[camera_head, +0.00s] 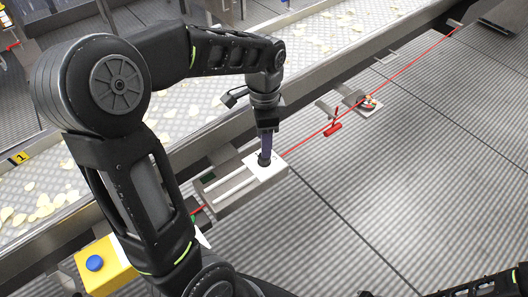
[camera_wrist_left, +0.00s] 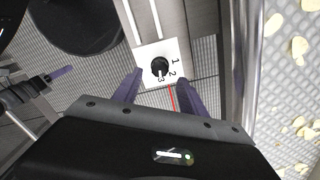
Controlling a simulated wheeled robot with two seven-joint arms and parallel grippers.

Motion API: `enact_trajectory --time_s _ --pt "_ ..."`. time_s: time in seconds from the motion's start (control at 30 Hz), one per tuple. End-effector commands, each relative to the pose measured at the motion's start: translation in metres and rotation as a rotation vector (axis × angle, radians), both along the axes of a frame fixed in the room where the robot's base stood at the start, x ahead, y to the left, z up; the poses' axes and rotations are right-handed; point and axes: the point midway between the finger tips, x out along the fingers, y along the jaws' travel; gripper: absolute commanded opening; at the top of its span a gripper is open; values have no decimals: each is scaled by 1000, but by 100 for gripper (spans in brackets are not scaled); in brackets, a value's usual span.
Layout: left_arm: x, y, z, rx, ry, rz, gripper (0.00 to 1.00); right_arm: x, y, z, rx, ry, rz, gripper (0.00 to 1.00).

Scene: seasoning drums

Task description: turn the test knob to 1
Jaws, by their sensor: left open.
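The test knob is a small black round knob (camera_head: 264,160) on a white plate (camera_head: 270,170), on a metal box beside the conveyor. In the left wrist view the knob (camera_wrist_left: 159,65) sits on its white plate, marked 1, 2 and 3, and its white pointer mark faces the 3. My left gripper (camera_head: 267,150) points down over the knob and hides part of it. In the left wrist view the purple fingers of this gripper (camera_wrist_left: 159,80) are open, with the knob just beyond the gap between them. My right gripper (camera_wrist_left: 60,73) shows partly at the left of that view.
The conveyor (camera_head: 330,40) with pale chips runs behind the box. A red cord (camera_head: 400,73) with a red handle (camera_head: 332,129) stretches along its side. A yellow box with a blue button (camera_head: 95,263) is at lower left.

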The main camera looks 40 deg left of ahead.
Motion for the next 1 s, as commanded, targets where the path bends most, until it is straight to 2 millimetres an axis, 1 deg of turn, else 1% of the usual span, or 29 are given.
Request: enact_trajectory --time_s 0.03,0.2,0.33,0.5,0.7,1.0 --pt "-1 0 -9 -1 5 0 49 0 0 -1 0 0 0 36" --pt "-2 0 -36 -1 5 1 49 0 0 -1 0 0 0 36" --pt "-1 0 -51 -1 4 1 49 0 0 -1 0 0 0 36" --pt "-1 0 -58 -1 1 1 49 0 0 -1 0 0 0 36" --pt "0 0 -58 -1 1 1 49 0 0 -2 0 0 0 36" --pt "0 0 -58 -1 1 1 25 0 0 -2 0 0 0 36"
